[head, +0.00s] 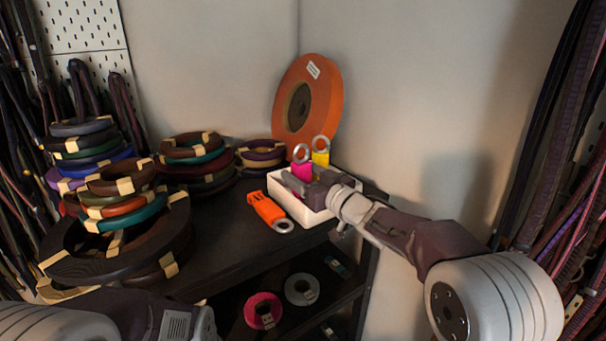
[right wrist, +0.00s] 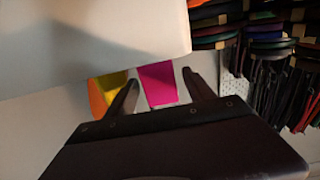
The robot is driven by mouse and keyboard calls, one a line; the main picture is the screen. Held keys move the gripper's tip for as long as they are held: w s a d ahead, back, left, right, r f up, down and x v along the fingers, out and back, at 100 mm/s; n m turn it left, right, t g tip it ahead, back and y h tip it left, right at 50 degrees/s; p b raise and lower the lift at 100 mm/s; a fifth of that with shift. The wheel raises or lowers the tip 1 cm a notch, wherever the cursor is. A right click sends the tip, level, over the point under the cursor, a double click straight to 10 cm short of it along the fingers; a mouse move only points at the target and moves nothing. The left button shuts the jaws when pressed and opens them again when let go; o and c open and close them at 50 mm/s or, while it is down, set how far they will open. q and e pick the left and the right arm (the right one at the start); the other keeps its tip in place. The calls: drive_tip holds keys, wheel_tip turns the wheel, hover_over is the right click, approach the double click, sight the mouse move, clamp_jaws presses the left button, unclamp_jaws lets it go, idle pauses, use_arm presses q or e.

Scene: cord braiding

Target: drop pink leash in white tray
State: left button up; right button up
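The white tray (head: 306,216) stands at the right end of the dark tabletop; a large white surface, probably its wall, fills the top left of the right wrist view. The pink leash (head: 302,171), with a metal ring on top, stands upright at the tray, its lower end hidden by my right gripper (head: 306,184). In the right wrist view the pink leash (right wrist: 157,83) shows between the spread fingertips (right wrist: 160,82), with gaps on both sides. My right gripper is open at the tray. My left gripper is out of view; only part of that arm shows at bottom left.
A yellow leash (head: 321,157) stands just right of the pink one. An orange leash (head: 267,209) lies left of the tray. A large orange spool (head: 322,95) leans on the wall behind. Stacked coils (head: 120,190) crowd the left; a lower shelf holds pink (head: 263,311) and grey rolls.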

drive_tip(key=shift+r, duration=0.1)
drive_tip(key=shift+r+p, duration=0.4)
drive_tip(key=shift+s+d+r, duration=0.15)
drive_tip(key=shift+s+d, duration=0.05)
drive_tip(key=b+v, duration=0.1)
drive_tip(key=v, duration=1)
drive_tip(key=shift+s, duration=0.25)
drive_tip(key=shift+d, duration=0.1)
